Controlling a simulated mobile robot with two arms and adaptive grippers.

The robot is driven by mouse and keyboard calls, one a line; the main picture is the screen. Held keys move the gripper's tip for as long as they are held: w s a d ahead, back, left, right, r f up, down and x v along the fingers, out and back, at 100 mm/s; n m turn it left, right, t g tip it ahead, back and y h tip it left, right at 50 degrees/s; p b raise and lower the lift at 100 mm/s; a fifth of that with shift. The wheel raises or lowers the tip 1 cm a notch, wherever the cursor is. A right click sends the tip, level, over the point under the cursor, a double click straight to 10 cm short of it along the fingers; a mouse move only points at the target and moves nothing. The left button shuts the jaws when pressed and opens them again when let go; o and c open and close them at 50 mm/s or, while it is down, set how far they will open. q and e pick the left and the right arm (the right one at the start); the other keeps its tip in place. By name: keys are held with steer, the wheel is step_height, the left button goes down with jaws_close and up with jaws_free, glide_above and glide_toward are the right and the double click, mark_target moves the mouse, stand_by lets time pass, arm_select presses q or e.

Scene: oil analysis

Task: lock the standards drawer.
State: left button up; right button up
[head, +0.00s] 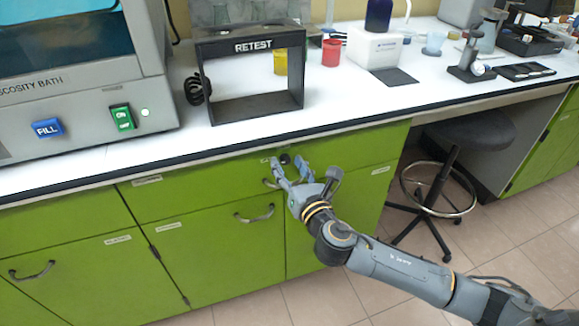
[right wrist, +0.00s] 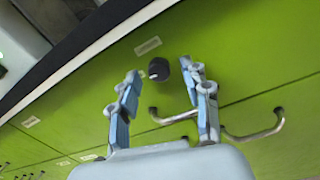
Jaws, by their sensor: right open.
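The green drawer front (head: 205,185) under the counter's edge appears shut. A round dark lock knob (right wrist: 159,68) with a small light mark sits on the green front; it also shows in the head view (head: 285,158). A metal drawer handle (right wrist: 172,119) is below the knob, partly behind my gripper in the head view. My right gripper (right wrist: 159,78) is open, its two fingers pointing at the front on either side of the knob. I see no contact with the knob. The drawer labels are too small to read. My left gripper is not in view.
The counter edge (head: 230,147) overhangs just above the drawer. Below are green cupboards with handles (head: 254,213). A black stool (head: 470,128) stands in the open bay at right. A black RETEST stand (head: 255,112) and the viscosity bath (head: 85,100) stand on the counter.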

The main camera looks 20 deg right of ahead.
jaws_close()
